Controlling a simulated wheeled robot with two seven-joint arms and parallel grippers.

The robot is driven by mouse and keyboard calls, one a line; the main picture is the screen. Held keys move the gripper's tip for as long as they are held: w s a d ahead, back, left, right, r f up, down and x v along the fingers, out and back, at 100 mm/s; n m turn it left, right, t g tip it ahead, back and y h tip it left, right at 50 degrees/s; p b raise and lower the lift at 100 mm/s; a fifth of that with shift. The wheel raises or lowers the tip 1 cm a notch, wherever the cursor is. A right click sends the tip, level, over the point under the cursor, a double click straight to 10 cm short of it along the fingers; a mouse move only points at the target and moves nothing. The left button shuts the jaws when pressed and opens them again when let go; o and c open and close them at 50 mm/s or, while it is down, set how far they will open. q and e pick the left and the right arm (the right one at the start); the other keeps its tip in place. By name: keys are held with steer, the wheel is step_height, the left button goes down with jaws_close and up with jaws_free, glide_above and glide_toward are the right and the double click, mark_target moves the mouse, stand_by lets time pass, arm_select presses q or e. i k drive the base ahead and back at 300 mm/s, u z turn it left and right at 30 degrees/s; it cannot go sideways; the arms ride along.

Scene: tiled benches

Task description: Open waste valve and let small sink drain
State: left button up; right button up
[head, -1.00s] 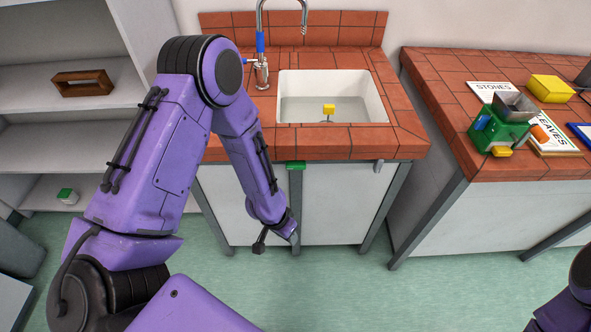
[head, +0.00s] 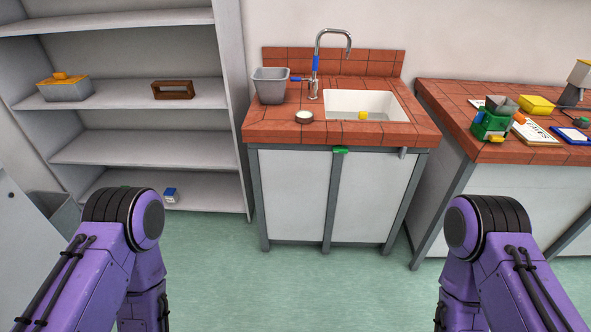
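The small white sink (head: 338,97) is set into the red-tiled bench at the back. A small yellow block (head: 363,116) shows inside it near the front wall; the sink floor is mostly hidden, so I cannot tell the water level. A green handle (head: 340,151) is under the bench's front edge, and a small grey lever (head: 403,153) is to its right. I cannot tell which one is the waste valve or how it is set. My two purple arms are at the lower left and lower right, away from the bench. Neither gripper shows.
A chrome tap (head: 314,75), a grey bin (head: 270,86) and a round dish (head: 304,117) stand left of the sink. A shelf unit (head: 235,120) is at left. A second tiled bench (head: 455,103) with several objects is at right. Green floor lies clear before the sink bench.

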mark_target(339, 149)
steer(key=z, duration=0.5)
steer(key=i, duration=0.45)
steer(key=z, duration=0.7)
steer(key=i, duration=1)
steer(key=u, duration=0.9)
steer(key=i, duration=0.8)
steer(key=u, duration=1.05)
steer(key=k, duration=0.75)
steer(key=z, duration=0.15)
